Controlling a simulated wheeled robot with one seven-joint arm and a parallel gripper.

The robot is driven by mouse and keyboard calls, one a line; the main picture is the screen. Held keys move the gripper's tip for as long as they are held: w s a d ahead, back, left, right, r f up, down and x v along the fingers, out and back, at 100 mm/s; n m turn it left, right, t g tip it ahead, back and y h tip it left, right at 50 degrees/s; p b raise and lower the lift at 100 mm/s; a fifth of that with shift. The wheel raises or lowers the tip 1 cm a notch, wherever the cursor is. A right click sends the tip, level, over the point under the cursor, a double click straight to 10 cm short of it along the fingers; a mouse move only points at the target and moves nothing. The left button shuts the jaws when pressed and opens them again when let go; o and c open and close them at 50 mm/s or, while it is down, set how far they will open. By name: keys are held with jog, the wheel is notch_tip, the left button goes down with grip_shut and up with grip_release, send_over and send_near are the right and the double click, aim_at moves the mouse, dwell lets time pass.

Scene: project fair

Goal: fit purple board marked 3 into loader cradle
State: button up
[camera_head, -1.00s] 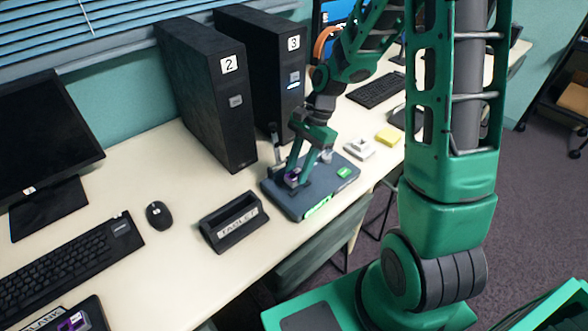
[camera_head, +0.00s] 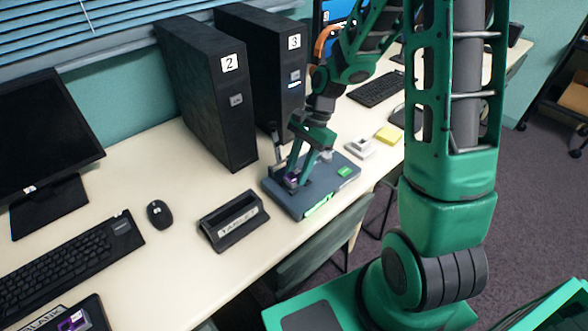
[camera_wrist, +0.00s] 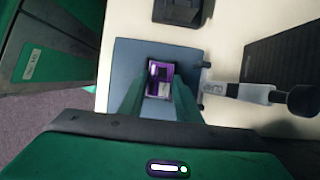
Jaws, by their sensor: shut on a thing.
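The purple board (camera_head: 291,181) is between the fingertips of my gripper (camera_head: 299,175), low over the loader. In the wrist view the purple board (camera_wrist: 160,78) lies within a dark rectangular recess between the two green fingers (camera_wrist: 160,100). My gripper is shut on it. The fingers hide its sides, and I cannot read its mark or tell whether it is fully seated. The loader (camera_head: 318,190) is a flat blue-grey unit on the table with a green label and a lit green front strip. It also shows in the wrist view (camera_wrist: 128,65).
A lever with a black knob (camera_wrist: 296,100) stands at the loader's side. Computer towers 2 (camera_head: 205,100) and 3 (camera_head: 262,70) stand behind. A white block (camera_head: 359,149) and yellow pad (camera_head: 389,134) lie to the right.

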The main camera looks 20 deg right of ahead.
jog(key=shift+f, duration=0.45)
dwell(1.2)
jog(key=o, duration=1.1)
jog(key=shift+w+r, duration=0.15)
jog(key=shift+r, duration=3.35)
